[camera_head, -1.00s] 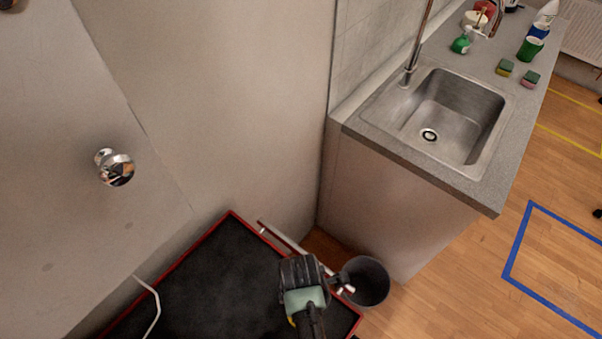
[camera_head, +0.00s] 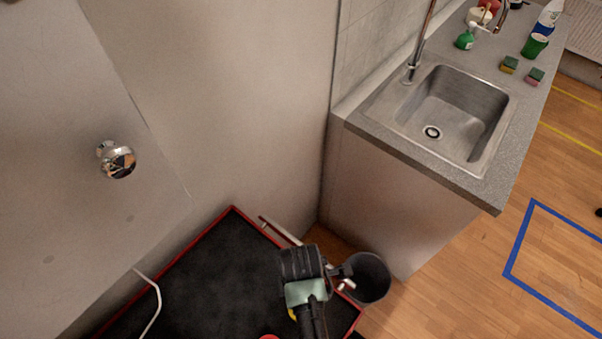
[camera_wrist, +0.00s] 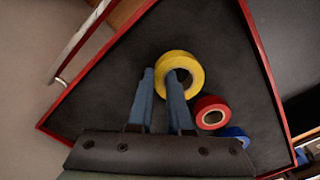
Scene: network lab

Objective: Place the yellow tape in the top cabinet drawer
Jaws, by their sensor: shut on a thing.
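The yellow tape (camera_wrist: 189,62) is a roll over the black top of the red-edged cabinet (camera_wrist: 105,85). In the wrist view, my gripper (camera_wrist: 162,82) is around the near left part of its ring, with one blue finger outside and the other at its hole. It is shut on the tape. I cannot tell whether the tape still touches the top. In the head view my gripper (camera_head: 306,292) is over the cabinet top (camera_head: 215,280), and only a sliver of the yellow tape (camera_head: 292,314) shows beside it. No open drawer is visible.
A red tape roll (camera_wrist: 211,112) and a blue roll (camera_wrist: 234,135) lie close to the yellow one. A metal bar handle (camera_wrist: 82,40) runs along one cabinet edge. A dark bin (camera_head: 368,279) and a sink counter (camera_head: 420,190) stand beyond.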

